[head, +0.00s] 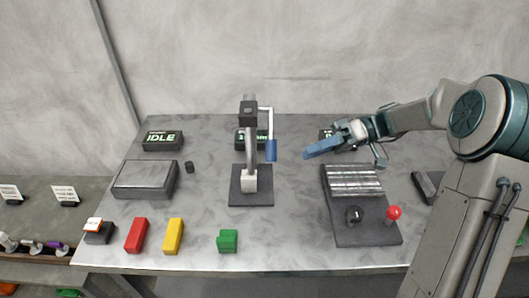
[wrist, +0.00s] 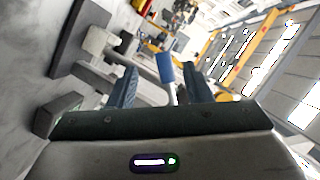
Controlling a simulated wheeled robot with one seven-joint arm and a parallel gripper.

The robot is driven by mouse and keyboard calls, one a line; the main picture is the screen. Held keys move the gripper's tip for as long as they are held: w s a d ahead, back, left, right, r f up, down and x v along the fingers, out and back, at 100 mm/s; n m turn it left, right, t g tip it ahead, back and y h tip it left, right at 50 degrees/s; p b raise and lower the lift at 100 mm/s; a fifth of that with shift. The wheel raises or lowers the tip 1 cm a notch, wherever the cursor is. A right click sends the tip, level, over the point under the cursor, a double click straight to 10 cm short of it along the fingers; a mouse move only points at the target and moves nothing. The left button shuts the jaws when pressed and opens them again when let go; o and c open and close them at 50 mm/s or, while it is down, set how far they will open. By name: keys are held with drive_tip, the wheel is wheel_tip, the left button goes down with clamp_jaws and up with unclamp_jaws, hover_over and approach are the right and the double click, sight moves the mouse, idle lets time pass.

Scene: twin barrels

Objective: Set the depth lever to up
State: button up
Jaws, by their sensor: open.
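A lever with a blue grip (head: 271,150) hangs from the right side of the grey upright machine (head: 250,172) at the middle of the table; its grip points down. I take this as the depth lever, though no label on it is readable. My gripper (head: 312,150) is open and empty, to the right of the grip and apart from it, with its blue fingers pointing left. In the wrist view the blue grip (wrist: 165,68) shows beyond and between the open fingers (wrist: 160,78). The view is strongly tilted.
A ribbed panel (head: 354,181) with a black knob and a red-ball lever (head: 393,213) stands right of the machine. Red, yellow (head: 173,236) and green blocks lie along the front edge. A display (head: 162,139) at left reads IDLE; two others are partly hidden.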

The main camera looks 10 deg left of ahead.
drive_tip(key=s+a+n+g+y+p, duration=0.1)
drive_tip(key=s+a, duration=0.3)
drive_tip(key=a, duration=0.7)
drive_tip(key=shift+a+r+n+y+p, duration=0.15)
drive_tip(key=shift+a+n+y+p, duration=0.15)
drive_tip(key=shift+n+y, duration=0.25)
clamp_jaws()
